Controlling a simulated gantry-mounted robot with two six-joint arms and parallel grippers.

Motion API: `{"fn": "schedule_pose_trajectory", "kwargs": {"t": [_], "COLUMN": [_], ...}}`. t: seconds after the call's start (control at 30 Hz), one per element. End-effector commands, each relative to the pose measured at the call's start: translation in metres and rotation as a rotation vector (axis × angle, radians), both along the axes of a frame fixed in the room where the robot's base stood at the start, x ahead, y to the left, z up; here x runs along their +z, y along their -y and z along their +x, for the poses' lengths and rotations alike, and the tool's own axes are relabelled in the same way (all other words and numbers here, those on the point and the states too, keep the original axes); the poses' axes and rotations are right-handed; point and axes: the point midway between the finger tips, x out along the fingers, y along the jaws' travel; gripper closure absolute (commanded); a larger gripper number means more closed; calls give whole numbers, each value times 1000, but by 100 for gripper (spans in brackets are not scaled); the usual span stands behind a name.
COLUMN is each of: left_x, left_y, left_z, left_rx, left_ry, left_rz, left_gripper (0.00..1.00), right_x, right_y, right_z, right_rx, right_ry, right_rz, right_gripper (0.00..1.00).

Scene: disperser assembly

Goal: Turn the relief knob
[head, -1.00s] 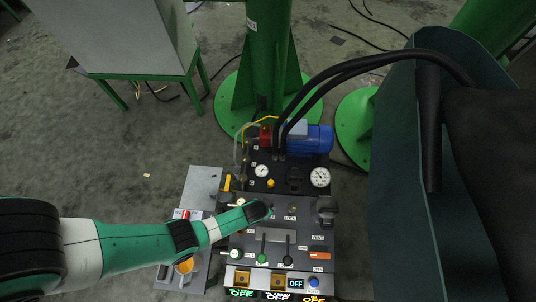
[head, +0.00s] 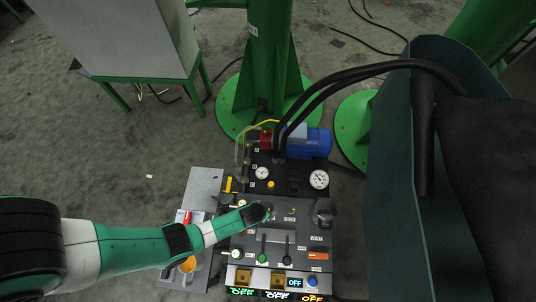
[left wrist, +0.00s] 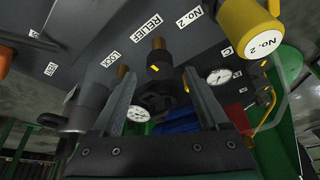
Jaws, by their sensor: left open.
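The relief knob (left wrist: 160,64) shows in the left wrist view as a small black knob with a yellow mark, on a brass stem. It sits below the white RELIEF label (left wrist: 147,27) on the dark panel. My left gripper (left wrist: 159,78) is open, with one finger on each side of the knob in that view. I cannot tell whether the fingers touch it. In the head view my left gripper (head: 266,212) is over the middle of the control panel (head: 300,246), and I cannot make out the relief knob there. My right gripper is not in view.
A yellow No. 2 knob (left wrist: 250,30) stands close to the right in the wrist view. Gauges (head: 319,179) and a blue motor (head: 310,142) are behind the panel. Black hoses (head: 345,77) run to the right.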

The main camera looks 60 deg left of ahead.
Motion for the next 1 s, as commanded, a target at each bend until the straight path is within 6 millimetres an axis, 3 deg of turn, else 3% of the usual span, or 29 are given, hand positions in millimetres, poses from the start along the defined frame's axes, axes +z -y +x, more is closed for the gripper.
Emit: {"fn": "schedule_pose_trajectory", "kwargs": {"t": [0.03,0.1,0.3,1.0], "left_x": [24,40,71,76], "left_y": [2,3,8,9], "left_z": [-5,-12,-26,-30], "left_rx": [-2,-2,-1,0], "left_ry": [0,0,0,0], "left_rz": [0,1,0,0], "left_gripper": [22,22,22,22], "right_x": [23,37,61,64], "right_y": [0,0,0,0], "right_z": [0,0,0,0], "right_rx": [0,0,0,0], "right_ry": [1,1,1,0], "right_rz": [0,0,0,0], "right_gripper": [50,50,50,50]}}
